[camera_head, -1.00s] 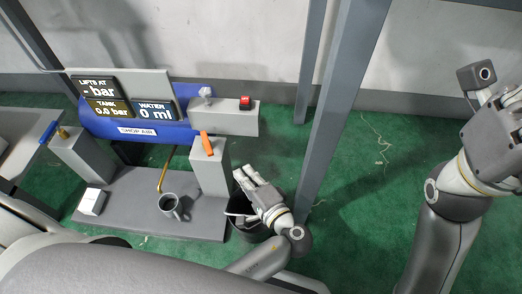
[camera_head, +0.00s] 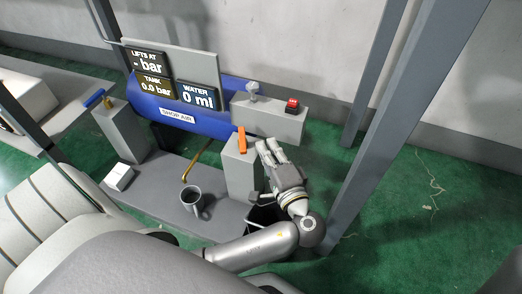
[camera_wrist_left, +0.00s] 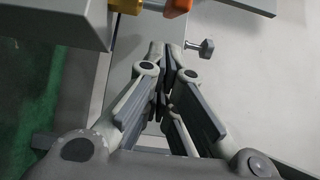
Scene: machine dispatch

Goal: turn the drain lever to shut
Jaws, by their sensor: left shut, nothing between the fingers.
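An orange lever (camera_head: 242,140) stands upright on top of a grey post (camera_head: 238,168) right of the brass drain pipe. It also shows at the top of the wrist view (camera_wrist_left: 177,8), beside a yellow part. A second lever, blue (camera_head: 94,97), sits on another grey post at the left. I cannot read which one is the drain lever. My left gripper (camera_head: 267,147) is shut and empty, just right of the orange lever, apart from it. In the wrist view its fingertips (camera_wrist_left: 166,50) are together below the orange lever. My right gripper is out of view.
A blue tank (camera_head: 220,116) carries gauge panels reading 0.0 bar and 0 ml. A dark mug (camera_head: 192,201) stands below the brass pipe (camera_head: 197,160). A red switch (camera_head: 292,104) is on the right block. A grey frame post (camera_head: 372,130) rises right of my gripper.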

